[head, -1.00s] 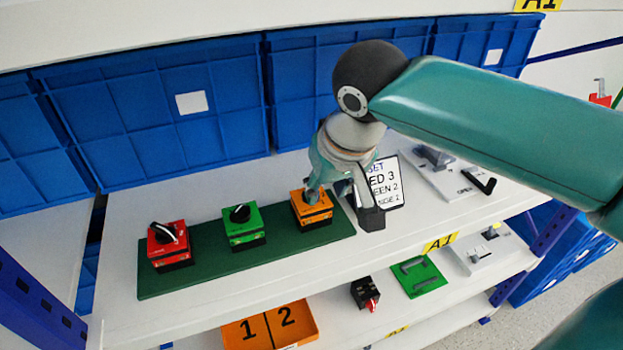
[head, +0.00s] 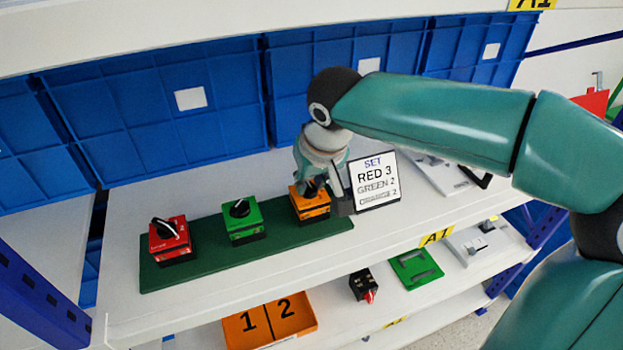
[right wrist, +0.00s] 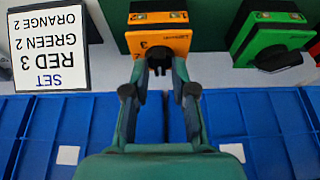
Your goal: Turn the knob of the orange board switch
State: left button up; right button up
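The orange switch (head: 312,208) stands at the right end of a dark green board (head: 270,244). Its dark knob (right wrist: 160,62) shows in the right wrist view. My right gripper (right wrist: 159,68) is open, with its two fingers apart on either side of the knob; I cannot tell whether they touch it. In the head view the same gripper (head: 326,192) covers the knob and the top of the orange switch (right wrist: 158,38). The knob's exact angle is hard to tell. My left gripper is not in view.
A green switch (head: 243,220) and a red switch (head: 170,241) stand left on the board. A sign (head: 375,182) reads SET RED 3, GREEN 2, ORANGE 2. Blue crates (head: 160,110) line the back. A lower shelf holds an orange tray (head: 268,325).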

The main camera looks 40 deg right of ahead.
grip_shut()
jog(key=shift+m, duration=0.4)
jog(key=m+b, duration=0.1)
jog(key=m+h, duration=0.1)
jog(key=shift+w+a+f+m+b, duration=0.1)
jog(key=shift+a+m+b, duration=0.1)
jog(key=shift+m+b, duration=0.2)
jog(key=m+h, duration=0.1)
jog(key=m, duration=0.1)
jog(key=m+g, duration=0.1)
jog(key=m, duration=0.1)
jog(key=shift+w+a+h+b, duration=0.15)
jog(key=shift+h+b, duration=0.2)
jog(key=shift+h, duration=0.05)
jog(key=m+g, duration=0.1)
jog(key=m, duration=0.1)
jog(key=m+g, duration=0.1)
jog(key=m, duration=0.2)
jog(key=shift+w+h, duration=0.2)
jog(key=shift+h, duration=0.1)
jog(key=m+g, duration=0.1)
jog(key=m, duration=0.1)
jog(key=m+g+p, duration=0.1)
jog(key=m, duration=0.2)
jog(key=shift+w, duration=0.2)
jog(key=shift+a, duration=0.1)
jog(key=shift+o, duration=2)
grip_release()
